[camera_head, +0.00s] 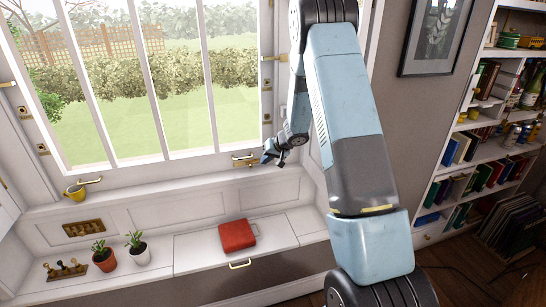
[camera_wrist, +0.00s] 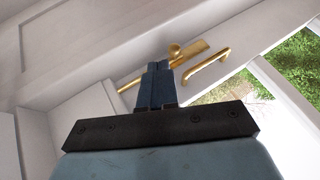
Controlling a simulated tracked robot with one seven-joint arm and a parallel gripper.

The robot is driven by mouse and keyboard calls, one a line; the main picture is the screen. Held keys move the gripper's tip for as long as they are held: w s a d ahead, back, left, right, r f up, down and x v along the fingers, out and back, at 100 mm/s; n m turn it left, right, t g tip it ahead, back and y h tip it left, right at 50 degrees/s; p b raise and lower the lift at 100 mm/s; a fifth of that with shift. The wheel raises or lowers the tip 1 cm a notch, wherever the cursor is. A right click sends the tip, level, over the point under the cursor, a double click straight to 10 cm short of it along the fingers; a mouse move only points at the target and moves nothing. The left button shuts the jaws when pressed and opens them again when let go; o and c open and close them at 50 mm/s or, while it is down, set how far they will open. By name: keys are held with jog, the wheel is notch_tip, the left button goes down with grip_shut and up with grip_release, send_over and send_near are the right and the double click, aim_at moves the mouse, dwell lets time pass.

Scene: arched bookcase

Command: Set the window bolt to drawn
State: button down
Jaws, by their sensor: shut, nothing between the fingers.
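The brass window bolt (camera_head: 243,161) sits at the lower right corner of the window frame. It also shows in the wrist view (camera_wrist: 194,49), with a round knob and a thin rod running down to the left. A brass bar handle (camera_wrist: 206,66) is beside it on the window. My gripper (camera_head: 268,156) is at the right of the bolt, its fingers pointing at it. In the wrist view my gripper (camera_wrist: 158,66) is shut and empty, its tips just below the knob. I cannot tell whether the tips touch the bolt. The fingers hide part of the rod.
On the bench below are a red book (camera_head: 237,236), two potted plants (camera_head: 103,257) and small figures (camera_head: 66,269). A bookcase (camera_head: 478,160) stands at right. The sill's middle is clear.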

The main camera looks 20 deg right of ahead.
jog(key=shift+x, duration=2.65)
